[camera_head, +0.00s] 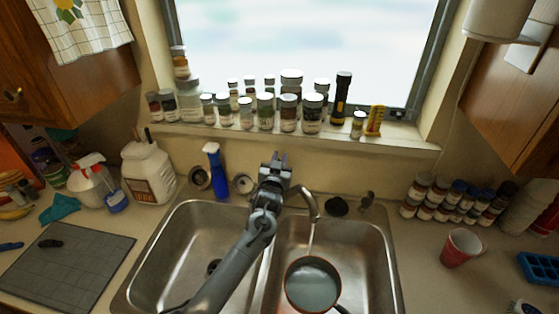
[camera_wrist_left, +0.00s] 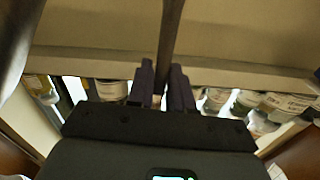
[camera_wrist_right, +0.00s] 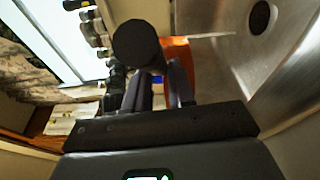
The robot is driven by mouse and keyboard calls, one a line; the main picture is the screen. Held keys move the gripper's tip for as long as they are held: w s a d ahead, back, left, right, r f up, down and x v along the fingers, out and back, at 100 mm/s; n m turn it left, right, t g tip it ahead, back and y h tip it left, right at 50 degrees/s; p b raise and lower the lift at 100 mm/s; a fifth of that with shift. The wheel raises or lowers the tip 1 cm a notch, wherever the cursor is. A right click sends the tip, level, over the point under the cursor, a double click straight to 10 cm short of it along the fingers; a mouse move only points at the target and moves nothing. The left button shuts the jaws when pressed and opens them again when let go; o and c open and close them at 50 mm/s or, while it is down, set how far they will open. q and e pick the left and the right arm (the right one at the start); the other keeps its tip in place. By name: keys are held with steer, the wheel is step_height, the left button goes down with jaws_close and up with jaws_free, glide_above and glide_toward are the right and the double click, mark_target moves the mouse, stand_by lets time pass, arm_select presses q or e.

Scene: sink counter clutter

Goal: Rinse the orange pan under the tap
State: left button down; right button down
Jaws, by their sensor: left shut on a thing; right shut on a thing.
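The orange pan (camera_head: 289,300) is in the right basin under the tap (camera_head: 312,200). A thin stream of water falls from the spout into it, and greyish water covers its inside. Its dark handle (camera_head: 341,309) leaves the picture at the bottom. My left gripper (camera_head: 276,160) is behind the tap by the window wall; in the left wrist view its fingers are shut on a thin dark lever (camera_wrist_left: 171,40). My right gripper (camera_wrist_right: 160,92) shows only in its wrist view, shut on the pan's dark handle (camera_wrist_right: 137,44), with the pan's orange side (camera_wrist_right: 180,52) beyond.
The left basin (camera_head: 190,235) looks empty, with my left arm crossing the divider. Jars crowd the windowsill (camera_head: 400,143). A red cup (camera_head: 461,247) and several spice jars (camera_head: 440,196) are on the right counter.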

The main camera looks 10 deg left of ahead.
arm_select(q)
steer(key=shift+s+f+t, duration=0.35)
steer(key=shift+s+t, duration=0.15)
steer(key=shift+t, duration=0.1)
steer(key=shift+s+d+f+m+t, duration=0.1)
steer(key=shift+s+f+m+t, duration=0.15)
steer(key=shift+s+t, duration=0.35)
steer(key=shift+w, duration=0.15)
steer(key=c, duration=1.1)
jaws_free()
steer(key=v, duration=1.2)
steer(key=shift+f, duration=0.1)
